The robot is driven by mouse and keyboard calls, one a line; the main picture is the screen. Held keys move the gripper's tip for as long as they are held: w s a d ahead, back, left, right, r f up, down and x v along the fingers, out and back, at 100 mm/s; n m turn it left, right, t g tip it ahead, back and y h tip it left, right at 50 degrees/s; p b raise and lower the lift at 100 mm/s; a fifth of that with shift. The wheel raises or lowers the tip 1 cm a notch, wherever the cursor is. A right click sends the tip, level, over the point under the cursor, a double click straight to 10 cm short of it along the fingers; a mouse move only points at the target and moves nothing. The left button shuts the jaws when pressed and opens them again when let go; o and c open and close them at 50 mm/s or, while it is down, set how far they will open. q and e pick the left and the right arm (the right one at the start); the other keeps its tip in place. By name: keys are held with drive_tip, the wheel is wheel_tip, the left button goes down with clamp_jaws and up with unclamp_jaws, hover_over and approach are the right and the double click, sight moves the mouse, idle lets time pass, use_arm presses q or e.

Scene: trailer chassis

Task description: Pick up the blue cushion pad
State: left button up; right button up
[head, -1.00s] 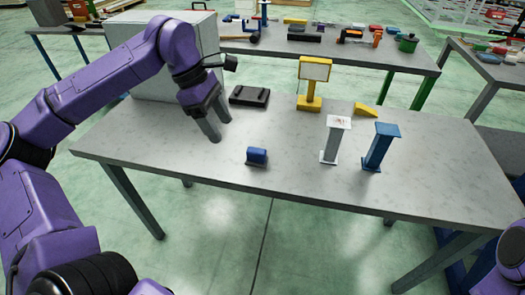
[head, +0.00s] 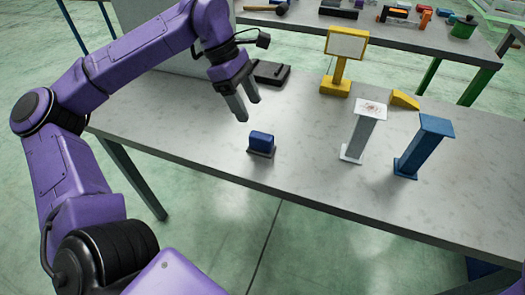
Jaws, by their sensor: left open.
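The blue cushion pad (head: 261,140) is a small blue block on a dark base, on the grey table near its front edge. My left gripper (head: 248,108) is above and a little behind the pad, fingers pointing down, open and empty. It is apart from the pad. My right gripper is not in view; only a bit of purple shows at the lower right corner.
On the grey table (head: 300,184), a white stand (head: 360,135) and a blue stand (head: 421,150) are right of the pad. A yellow sign stand (head: 336,85), a yellow wedge (head: 404,100) and a black tray (head: 270,73) are behind. Table between pad and white stand is clear.

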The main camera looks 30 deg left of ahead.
sight(262, 136)
use_arm(q)
drive_tip(key=x, duration=1)
drive_tip(key=shift+s+f, duration=0.1)
drive_tip(key=shift+f, duration=0.35)
drive_tip(key=c, duration=1.1)
drive_tip(key=shift+c, duration=0.2)
drive_tip(key=shift+r, duration=0.1)
drive_tip(key=shift+r, duration=0.35)
wheel_tip(262, 136, up, 3)
drive_tip(key=shift+s+f, duration=0.1)
drive_tip(key=s+d+r+b, duration=0.1)
drive_tip(key=s+d+r, duration=0.1)
drive_tip(key=s+r, duration=0.2)
drive_tip(key=s+d+r, duration=0.3)
drive_tip(key=s+r, duration=0.2)
drive_tip(key=s, duration=0.3)
drive_tip(key=shift+s+d+r+b, duration=0.2)
drive_tip(key=shift+s+d+b, duration=0.05)
drive_tip(key=shift+s+b, duration=0.15)
